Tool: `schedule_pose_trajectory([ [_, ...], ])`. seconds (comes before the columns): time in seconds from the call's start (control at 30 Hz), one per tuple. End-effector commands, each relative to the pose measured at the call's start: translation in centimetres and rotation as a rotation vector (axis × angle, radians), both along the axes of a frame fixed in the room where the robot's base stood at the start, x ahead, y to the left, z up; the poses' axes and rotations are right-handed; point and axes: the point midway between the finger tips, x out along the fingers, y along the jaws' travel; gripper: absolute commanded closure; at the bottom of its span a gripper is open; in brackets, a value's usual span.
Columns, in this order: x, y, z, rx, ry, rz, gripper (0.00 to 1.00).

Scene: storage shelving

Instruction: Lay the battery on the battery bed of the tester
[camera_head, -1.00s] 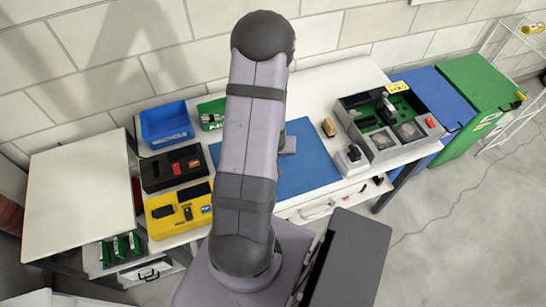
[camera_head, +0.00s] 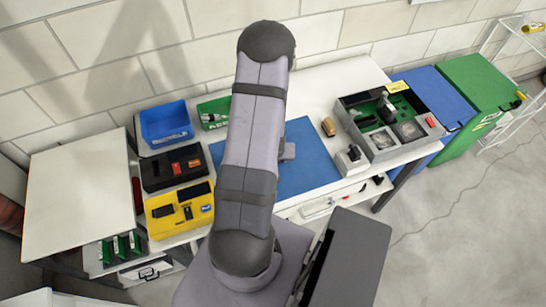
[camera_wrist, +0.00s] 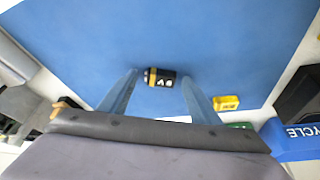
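In the wrist view a black battery with a gold end band (camera_wrist: 160,77) lies on its side on the blue mat (camera_wrist: 210,35). My gripper (camera_wrist: 161,78) is open, with one finger to each side of the battery in the picture. I cannot tell how far above the mat the fingertips are. In the head view my arm hides the battery and most of the gripper.
A black tray (camera_head: 152,183) with red items and a blue bin (camera_head: 165,124) stand behind the yellow device. A green bin (camera_head: 213,112) stands beside them. A grey open case (camera_head: 382,158) stands on the right. A small yellow object (camera_wrist: 226,102) lies near the mat's edge.

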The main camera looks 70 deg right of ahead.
Motion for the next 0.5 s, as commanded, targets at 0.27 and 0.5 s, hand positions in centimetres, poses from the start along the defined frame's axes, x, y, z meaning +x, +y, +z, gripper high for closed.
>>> schedule_pose_trajectory([
  [0.27, 0.0, 0.0, 0.2, 0.000, 0.000, 0.000, 0.43],
  [0.5, -0.2, 0.3, 1.5, -0.002, -0.001, 0.000, 0.43],
])
